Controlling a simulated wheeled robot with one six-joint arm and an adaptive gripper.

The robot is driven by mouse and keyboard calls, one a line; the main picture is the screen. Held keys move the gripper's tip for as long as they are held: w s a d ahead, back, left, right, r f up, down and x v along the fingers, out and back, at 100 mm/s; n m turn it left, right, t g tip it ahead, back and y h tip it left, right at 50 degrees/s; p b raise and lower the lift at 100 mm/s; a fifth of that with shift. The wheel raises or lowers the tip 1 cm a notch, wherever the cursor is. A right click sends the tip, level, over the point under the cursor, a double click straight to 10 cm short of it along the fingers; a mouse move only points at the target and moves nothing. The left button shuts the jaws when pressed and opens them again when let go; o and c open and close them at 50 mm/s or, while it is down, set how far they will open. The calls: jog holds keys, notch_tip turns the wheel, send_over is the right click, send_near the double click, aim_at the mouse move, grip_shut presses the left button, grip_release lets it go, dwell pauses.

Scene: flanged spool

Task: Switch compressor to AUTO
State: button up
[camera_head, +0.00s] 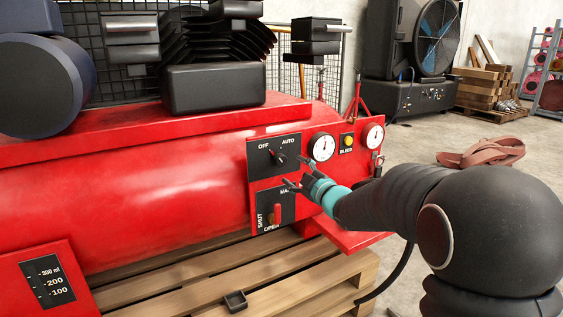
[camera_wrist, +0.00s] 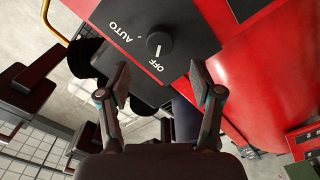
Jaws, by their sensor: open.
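The compressor (camera_head: 165,200) is a long red tank. A black switch plate on its end carries the labels OFF and AUTO. The round black knob (camera_head: 278,157) sits on this plate. In the wrist view the knob (camera_wrist: 158,43) shows a white mark pointing at OFF, with AUTO to its upper left. My gripper (camera_head: 298,172) is open and empty, just right of and below the knob in the head view. In the wrist view my gripper (camera_wrist: 162,82) has its fingers spread, with the knob above the gap between the tips. I see no contact with the knob.
Below the switch is a plate with a red lever (camera_head: 277,214) marked SHUT and OPEN. Two gauges (camera_head: 322,147) and a yellow BLEED button (camera_head: 348,141) sit to the right. The wooden pallet (camera_head: 230,277) lies underneath.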

aim_at(282, 162)
jog(key=x, duration=0.9)
jog(key=shift+p, duration=0.3)
jog(key=c, duration=1.1)
jog(key=shift+c, duration=0.2)
